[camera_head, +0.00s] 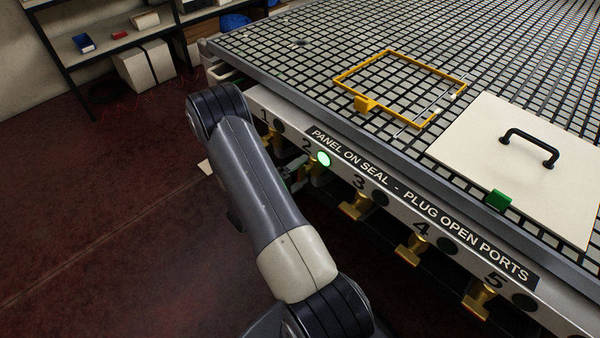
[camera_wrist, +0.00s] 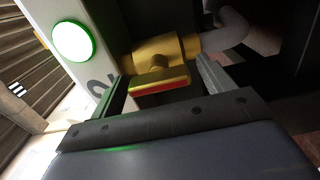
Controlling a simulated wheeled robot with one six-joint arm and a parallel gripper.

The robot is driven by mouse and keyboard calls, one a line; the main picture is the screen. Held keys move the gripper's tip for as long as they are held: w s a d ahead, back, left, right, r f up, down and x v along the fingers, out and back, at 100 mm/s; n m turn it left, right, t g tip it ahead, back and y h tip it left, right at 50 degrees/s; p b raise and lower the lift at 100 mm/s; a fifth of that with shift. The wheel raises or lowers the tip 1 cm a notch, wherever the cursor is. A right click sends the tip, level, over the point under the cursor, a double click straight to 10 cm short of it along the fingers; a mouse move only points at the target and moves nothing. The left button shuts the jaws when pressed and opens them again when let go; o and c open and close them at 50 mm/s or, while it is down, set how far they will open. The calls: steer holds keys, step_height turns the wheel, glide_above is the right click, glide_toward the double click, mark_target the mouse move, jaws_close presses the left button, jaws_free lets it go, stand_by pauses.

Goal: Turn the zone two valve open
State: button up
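The zone two valve (camera_head: 309,170) is a brass-yellow fitting under the table's front rail, below the number 2. It is partly hidden by my arm in the head view. In the wrist view its yellow body (camera_wrist: 178,48) joins a grey pipe, and its handle (camera_wrist: 160,80) has a red end face. My gripper (camera_wrist: 163,70) is open, with one finger on each side of the handle. Gaps seem to show between the handle and the fingers; contact cannot be told. The round zone two lamp (camera_head: 323,159) glows green, also in the wrist view (camera_wrist: 73,42).
Valves 3 (camera_head: 355,207), 4 (camera_head: 411,249) and 5 (camera_head: 480,299) hang along the rail to the right, beside dark lamps. On the grid table (camera_head: 300,60) lie a yellow frame (camera_head: 362,72) and a white panel (camera_head: 490,140) with a black handle. Shelves stand at the back left.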

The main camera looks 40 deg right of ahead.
steer(key=a, duration=1)
steer(key=shift+s+a, duration=0.4)
steer(key=shift+s, duration=0.05)
steer(key=d, duration=0.7)
steer(key=w+d, duration=0.1)
steer(key=d, duration=0.3)
steer(key=shift+a, duration=0.2)
